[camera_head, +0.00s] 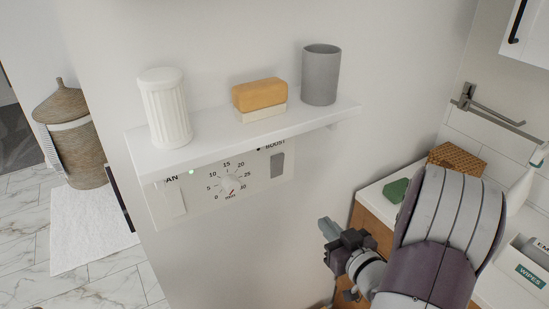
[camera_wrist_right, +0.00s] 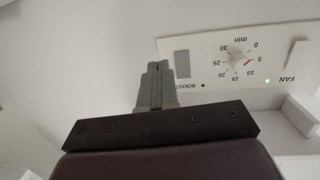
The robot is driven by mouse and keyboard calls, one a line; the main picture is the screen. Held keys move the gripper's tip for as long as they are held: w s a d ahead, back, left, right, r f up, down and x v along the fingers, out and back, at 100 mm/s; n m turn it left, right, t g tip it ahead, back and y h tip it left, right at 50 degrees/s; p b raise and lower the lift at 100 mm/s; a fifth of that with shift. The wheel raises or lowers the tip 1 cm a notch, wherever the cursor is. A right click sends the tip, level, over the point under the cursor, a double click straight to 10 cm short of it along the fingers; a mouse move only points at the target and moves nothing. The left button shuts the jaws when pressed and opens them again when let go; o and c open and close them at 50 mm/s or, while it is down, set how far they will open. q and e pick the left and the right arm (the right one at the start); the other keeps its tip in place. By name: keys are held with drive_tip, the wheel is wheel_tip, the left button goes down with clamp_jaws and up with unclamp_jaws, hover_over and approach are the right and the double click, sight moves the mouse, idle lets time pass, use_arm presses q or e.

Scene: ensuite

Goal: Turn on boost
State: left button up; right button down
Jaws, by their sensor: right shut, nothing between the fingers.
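A white control panel (camera_head: 200,208) is on the wall under the shelf. At its right end, by the word BOOST, is a grey switch (camera_head: 277,165); it also shows in the wrist view (camera_wrist_right: 182,63). A small dark dot beside the word BOOST (camera_wrist_right: 203,86) is unlit. My right gripper (camera_head: 328,228) is shut and empty, below and right of the panel, apart from it. In the wrist view its fingers (camera_wrist_right: 155,72) show near the panel's BOOST end. I cannot tell whether the switch is pressed. My left gripper is not in view.
The panel also has a numbered dial (camera_head: 231,185) and a white FAN switch (camera_head: 170,198) with a green light (camera_wrist_right: 267,81). A counter stands at right.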

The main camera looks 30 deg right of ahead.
wheel_tip(320, 180, up, 5)
drive_tip(key=a+n+t+y, duration=0.1)
drive_tip(key=a+t+y, duration=0.1)
drive_tip(key=t, duration=0.1)
drive_tip(key=p, duration=0.3)
approach(278, 160)
drive_tip(key=w, duration=0.4)
drive_tip(key=w+r, duration=0.1)
drive_tip(key=w, duration=0.1)
drive_tip(key=shift+a, duration=0.15)
drive_tip(key=shift+w, duration=0.45)
